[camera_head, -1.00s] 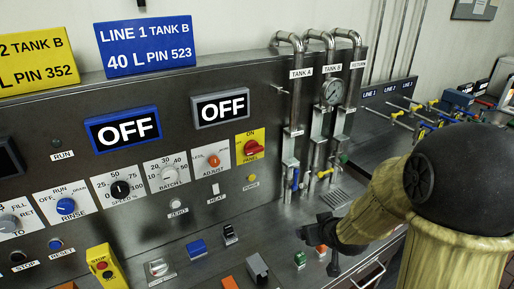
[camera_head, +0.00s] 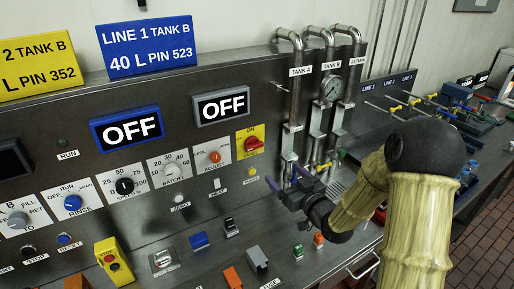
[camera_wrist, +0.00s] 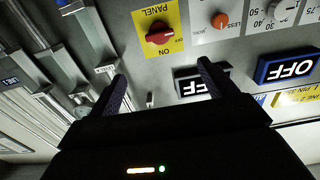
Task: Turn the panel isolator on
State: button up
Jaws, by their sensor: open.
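The panel isolator is a red rotary knob (camera_head: 252,144) on a yellow plate marked ON and PANEL, at the right end of the control row. In the wrist view the red knob (camera_wrist: 160,33) shows upside down, beyond and above the fingertips, with its handle lying roughly across the plate. My gripper (camera_head: 287,181) is below and right of the knob, in front of the panel, apart from it. In the wrist view my gripper (camera_wrist: 162,76) has its two fingers spread with nothing between them.
Vertical pipes with a gauge (camera_head: 332,89) and valves stand right of the knob, close to my gripper. The orange ADJUST knob (camera_head: 214,157) is left of it. Two displays (camera_head: 220,105) above read OFF. Several buttons and small boxes sit on the ledge below.

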aim_at(256, 147)
jog(key=p+x, duration=0.7)
jog(key=x, duration=1)
jog(key=shift+w+a, duration=0.15)
jog(key=shift+c, duration=0.4)
jog(key=c, duration=0.9)
